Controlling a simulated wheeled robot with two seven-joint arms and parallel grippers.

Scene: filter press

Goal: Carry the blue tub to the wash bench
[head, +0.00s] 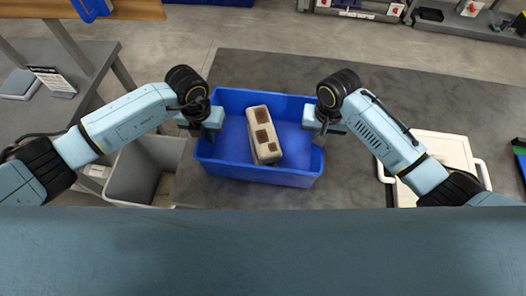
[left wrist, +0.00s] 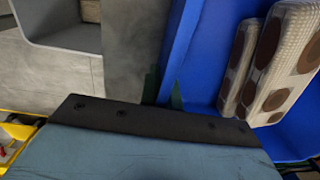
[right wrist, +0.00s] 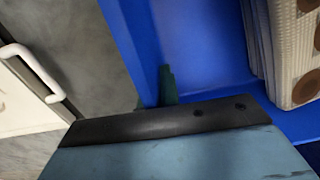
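The blue tub (head: 232,172) is in front of me over a dark grey table, with a pale block with brown round patches (head: 263,135) in it. My left gripper (head: 212,128) is at the tub's left wall; in the left wrist view (left wrist: 164,92) its dark green fingertips stand on either side of that wall. My right gripper (head: 319,131) is at the right wall; in the right wrist view (right wrist: 153,90) its fingertips also straddle the wall. Both look shut on it. I cannot tell whether the tub's bottom touches the table. I cannot tell which surface is the wash bench.
A grey open bin (head: 122,178) stands left of the tub, below the table's edge. A white tray with handles (head: 447,150) lies on the table at the right. A grey bench (head: 50,115) with a small sign is at the left. Open floor (head: 270,42) lies beyond the table.

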